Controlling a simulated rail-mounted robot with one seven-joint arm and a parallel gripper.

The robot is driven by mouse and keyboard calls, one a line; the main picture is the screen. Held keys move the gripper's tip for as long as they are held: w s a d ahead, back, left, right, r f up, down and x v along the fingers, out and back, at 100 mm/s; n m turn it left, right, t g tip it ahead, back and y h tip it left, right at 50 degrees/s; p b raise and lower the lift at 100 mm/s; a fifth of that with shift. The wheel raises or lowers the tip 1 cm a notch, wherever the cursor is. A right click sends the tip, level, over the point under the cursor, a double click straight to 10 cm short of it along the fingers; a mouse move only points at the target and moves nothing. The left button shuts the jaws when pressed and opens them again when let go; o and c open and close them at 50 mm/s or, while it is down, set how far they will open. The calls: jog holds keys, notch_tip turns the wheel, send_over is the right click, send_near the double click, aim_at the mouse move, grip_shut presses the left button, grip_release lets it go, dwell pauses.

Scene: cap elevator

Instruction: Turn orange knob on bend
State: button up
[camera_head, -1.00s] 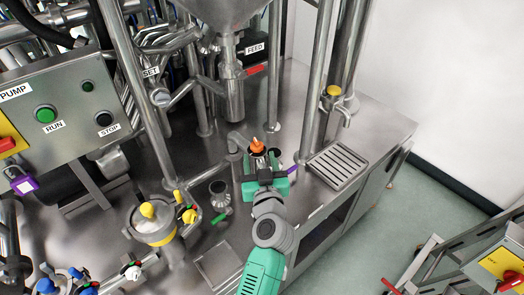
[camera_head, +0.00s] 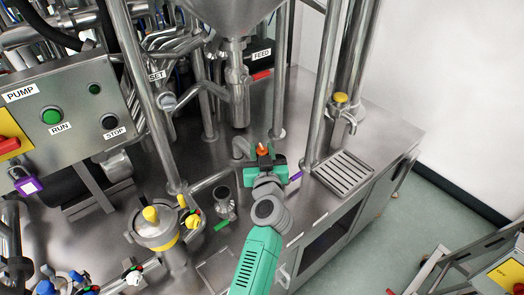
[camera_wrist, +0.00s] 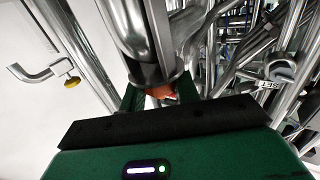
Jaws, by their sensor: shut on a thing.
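The orange knob (camera_head: 262,151) sits on a metal bend (camera_head: 241,148) that rises from the steel worktop, right of centre in the head view. My green gripper (camera_head: 264,160) is shut on the orange knob from the near side and hides its lower part. In the wrist view, part of the orange knob (camera_wrist: 160,91) shows between the green fingers of my gripper (camera_wrist: 159,95), just below a metal pipe end. The bend is mostly hidden behind the gripper, and I cannot tell how far the knob is turned.
A thick steel post (camera_head: 325,85) and a drain grate (camera_head: 344,173) stand to the right. A purple handle (camera_head: 295,177) is close beside my gripper. A hopper (camera_head: 235,15) hangs above.

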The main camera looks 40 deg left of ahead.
jog(key=shift+r+m+t+h+p, duration=0.15)
jog(key=shift+m+t+h+p, duration=0.15)
jog(key=shift+t+p, duration=0.1)
jog(key=shift+m+t+h, duration=0.3)
jog(key=shift+h, duration=0.1)
jog(key=o, duration=0.9)
jog(key=shift+o, duration=0.2)
jog(key=shift+d, duration=0.1)
jog(key=p+v, duration=0.1)
jog(key=v, duration=0.6)
jog(key=shift+s+d, duration=0.2)
jog(key=shift+s, duration=0.1)
